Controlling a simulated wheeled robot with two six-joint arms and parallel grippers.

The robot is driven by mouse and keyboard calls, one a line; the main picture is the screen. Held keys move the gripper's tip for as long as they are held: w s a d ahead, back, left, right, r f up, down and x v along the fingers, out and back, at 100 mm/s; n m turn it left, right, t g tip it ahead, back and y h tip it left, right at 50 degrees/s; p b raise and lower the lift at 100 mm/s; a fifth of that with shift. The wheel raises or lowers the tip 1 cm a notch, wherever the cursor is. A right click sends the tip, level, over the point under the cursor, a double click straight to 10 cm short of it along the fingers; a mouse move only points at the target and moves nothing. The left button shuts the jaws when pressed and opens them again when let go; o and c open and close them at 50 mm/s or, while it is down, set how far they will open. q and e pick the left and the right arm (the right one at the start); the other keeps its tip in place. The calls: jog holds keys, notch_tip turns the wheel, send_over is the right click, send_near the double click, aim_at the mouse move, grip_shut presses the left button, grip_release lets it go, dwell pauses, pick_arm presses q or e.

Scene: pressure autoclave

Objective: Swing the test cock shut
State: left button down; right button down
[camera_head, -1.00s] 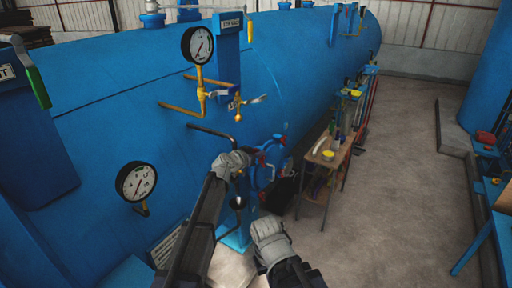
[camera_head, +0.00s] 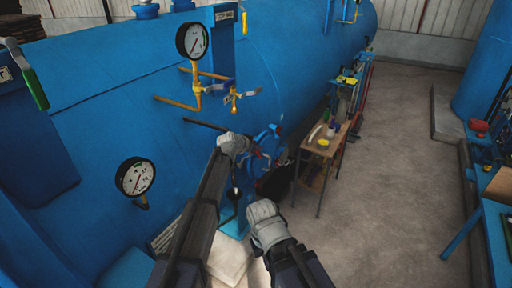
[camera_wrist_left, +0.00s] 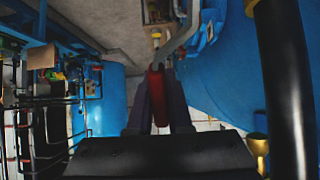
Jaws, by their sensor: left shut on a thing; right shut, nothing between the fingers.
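My left gripper (camera_head: 237,143) is in front of the blue vessel, beside the round blue hatch. In the left wrist view its dark fingers are shut on a red-sleeved handle (camera_wrist_left: 157,95), next to a bent grey pipe (camera_wrist_left: 182,40). The handle's far end and what it turns are hard to make out. In the head view the glove-like gripper hides its grip. My right gripper (camera_head: 263,212) is shut and empty, lower and nearer.
The blue vessel (camera_head: 110,110) fills the left side, with an upper gauge (camera_head: 192,40) and a lower gauge (camera_head: 136,177). A dark pipe (camera_head: 203,125) juts out near my left gripper. A small table (camera_head: 326,145) stands at right; the floor beyond (camera_head: 395,190) is clear.

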pick_arm(q)
jog(key=c, duration=0.8)
grip_release()
jog(key=shift+c, duration=0.2)
jog(key=s+a, duration=0.7)
jog(key=s, duration=0.3)
jog(key=shift+s+r+p, duration=0.35)
jog(key=shift+s, duration=0.05)
jog(key=shift+c, duration=0.3)
